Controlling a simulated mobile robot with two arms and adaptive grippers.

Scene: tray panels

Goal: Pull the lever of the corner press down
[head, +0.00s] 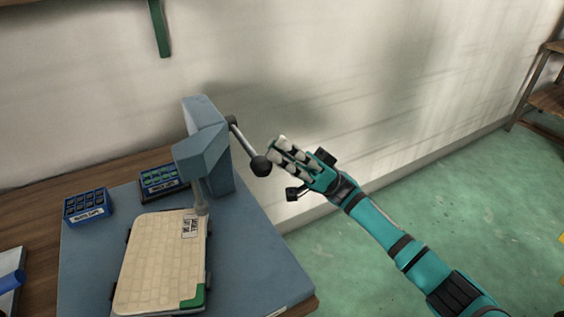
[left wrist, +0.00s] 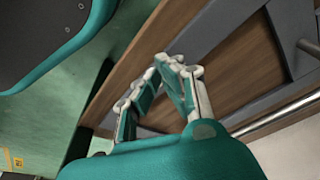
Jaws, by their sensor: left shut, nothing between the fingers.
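The blue-grey corner press (head: 205,140) stands at the back of the blue mat in the head view. Its lever (head: 243,139) slants down to the right from the press's side and ends in a black ball knob (head: 261,166). My right gripper (head: 275,150) is just right of the knob, its fingertips pointing at it; whether they touch cannot be told. I cannot tell whether its fingers are apart. My left gripper (left wrist: 165,75) shows only in the left wrist view, shut and empty, in front of a wood-and-grey panelled surface.
A cream tray panel with a green corner (head: 160,262) lies under the press head on the blue mat (head: 240,260). Two small blue parts boxes (head: 88,206) (head: 162,182) sit left of the press.

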